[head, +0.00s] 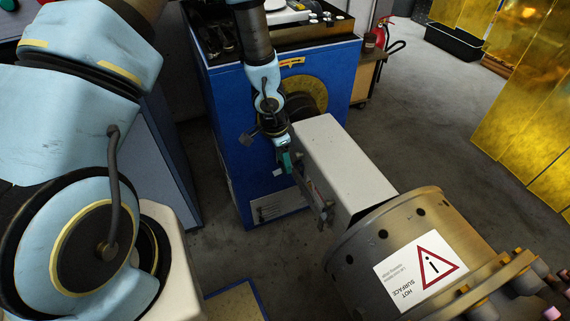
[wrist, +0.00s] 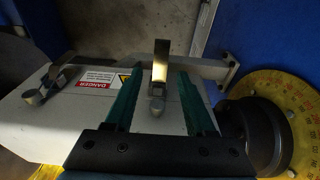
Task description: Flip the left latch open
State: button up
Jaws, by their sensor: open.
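In the wrist view my gripper (wrist: 158,84) is open, its two green fingers apart on either side of a metal latch (wrist: 159,72). The latch stands up from the white cover (wrist: 60,122), and I see no finger touching it. A second latch (wrist: 50,82) is further left on the cover, outside the fingers. The views do not make clear which one is called left. In the head view my gripper (head: 286,162) is beside the white cover (head: 345,165), on its left side; the latch between the fingers is hard to make out there.
A blue machine (head: 228,125) with a yellow dial (head: 306,95) stands behind the gripper; the dial (wrist: 292,108) and a black hub (wrist: 262,130) are close on the right in the wrist view. A large metal drum (head: 440,215) with a hot-surface label is at front right.

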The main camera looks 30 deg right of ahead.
aim_at(280, 171)
notch_tip(280, 171, up, 8)
jog(key=a+p, duration=0.1)
jog(key=shift+a, duration=0.15)
jog(key=shift+f, duration=0.1)
jog(key=w+a+r+n+t+y, duration=0.1)
jog(key=w+a+r+n, duration=0.4)
jog(key=a, duration=0.4)
jog(key=w+a+r+n+t+y, duration=0.1)
jog(key=w+a+r+n, duration=0.15)
jog(key=a+r, duration=0.5)
jog(key=s+a+r+n, duration=0.2)
jog(key=a+r+n, duration=0.1)
jog(key=a+n, duration=0.2)
jog(key=s+a+r+n, duration=0.3)
jog(key=a+r+n, duration=0.1)
jog(key=a, duration=0.5)
jog(key=shift+n, duration=0.45)
